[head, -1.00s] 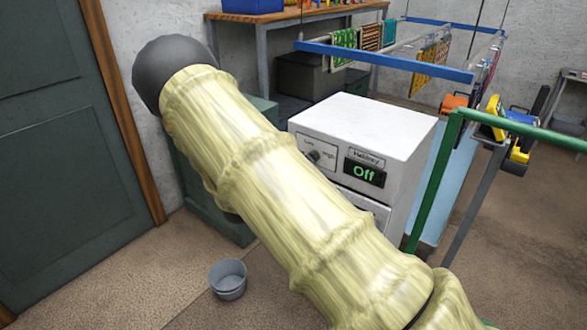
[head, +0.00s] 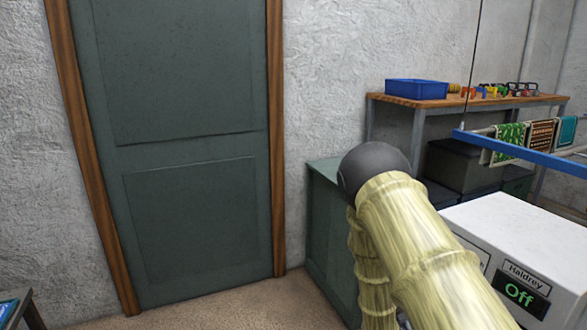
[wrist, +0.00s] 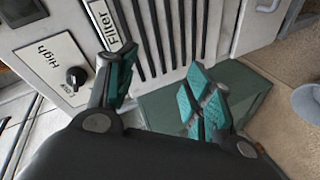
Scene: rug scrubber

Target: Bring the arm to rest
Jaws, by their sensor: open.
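My gripper (wrist: 162,92) shows in the wrist view with its teal-padded fingers spread apart and nothing between them. Beyond the fingers is a pale machine panel (wrist: 210,25) with dark vent slots, a "Filter" label and a knob (wrist: 75,77) marked High and Low. I cannot tell whether the fingers touch anything. In the head view my arm, in a pale yellow ribbed sleeve with a dark rounded joint, is bent at the lower right; the gripper is out of that view.
The white machine (head: 515,235) reads "Off" beside my arm. A green cabinet (head: 325,225) stands behind the arm. A wooden bench (head: 420,100) holds a blue bin (head: 415,89). A blue rail (head: 510,149) crosses at right. A closed green door (head: 185,150) is at left.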

